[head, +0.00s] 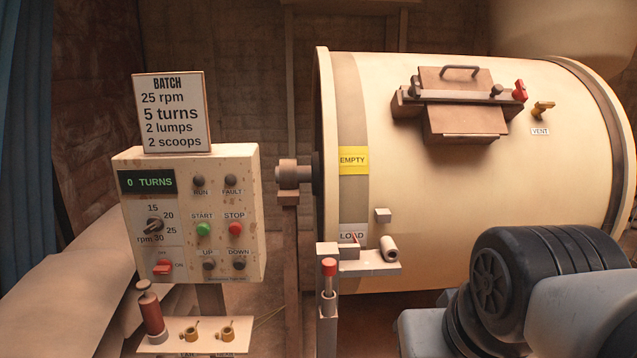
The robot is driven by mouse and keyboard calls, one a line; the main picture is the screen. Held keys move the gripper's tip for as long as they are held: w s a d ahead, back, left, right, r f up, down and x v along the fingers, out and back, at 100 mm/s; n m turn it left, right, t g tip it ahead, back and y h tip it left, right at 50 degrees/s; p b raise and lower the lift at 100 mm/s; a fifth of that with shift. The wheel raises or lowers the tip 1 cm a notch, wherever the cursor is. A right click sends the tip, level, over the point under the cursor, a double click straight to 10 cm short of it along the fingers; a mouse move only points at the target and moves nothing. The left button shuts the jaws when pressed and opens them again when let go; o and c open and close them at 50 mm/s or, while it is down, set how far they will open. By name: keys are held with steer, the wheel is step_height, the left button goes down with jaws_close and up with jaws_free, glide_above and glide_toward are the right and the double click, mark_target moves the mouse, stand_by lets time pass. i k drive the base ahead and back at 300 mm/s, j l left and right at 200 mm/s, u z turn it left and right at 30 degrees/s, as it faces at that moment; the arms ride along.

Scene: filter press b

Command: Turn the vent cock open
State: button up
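My arm comes in at the lower right, in front of the drum's lower part and well below the cock. My gripper is outside the view, so its opening and contents do not show.
Left of the cock, a hatch (464,125) has a grey handle and a red knob (519,90). A control box (190,215) reads 0 TURNS. A small shelf (370,265) and a red-topped lever (329,268) stand before the drum. The space before the vent cock looks clear.

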mark_target(541, 106)
steer(key=i+l+z, duration=0.15)
steer(key=l+z, duration=0.25)
steer(key=i+l+z, duration=0.25)
steer(key=z, duration=0.15)
